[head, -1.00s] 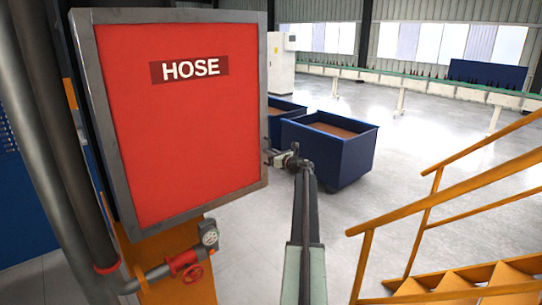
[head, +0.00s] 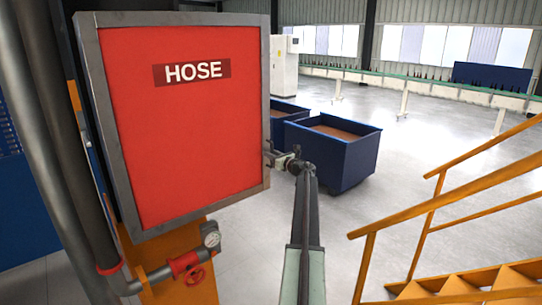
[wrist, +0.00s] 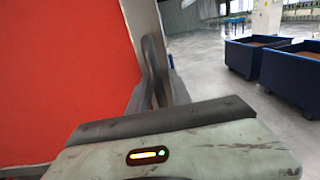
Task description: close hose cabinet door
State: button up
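The hose cabinet door (head: 180,140) is a red panel in a grey metal frame, with a white HOSE label, at the left of the head view. It looks shut or nearly so; I cannot tell whether a small gap is left. My gripper (head: 271,154) is at the door's right edge, partly hidden there. In the wrist view the red door (wrist: 65,75) fills the left, and a dark curved bar, likely the handle (wrist: 153,65), stands by its grey edge. My gripper's dark fingers (wrist: 158,95) are around or beside this bar; I cannot tell if they grip it.
Blue bins (head: 335,150) stand on the floor behind my arm. Orange stair railings (head: 440,195) are at the right. A pipe with a red valve (head: 188,265) and a gauge is below the cabinet. The floor between the bins and stairs is clear.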

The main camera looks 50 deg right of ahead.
jog(key=shift+w+a, duration=0.15)
jog(key=shift+a, duration=0.05)
jog(key=v, duration=0.8)
jog(key=shift+d, duration=0.25)
jog(key=shift+f, duration=0.1)
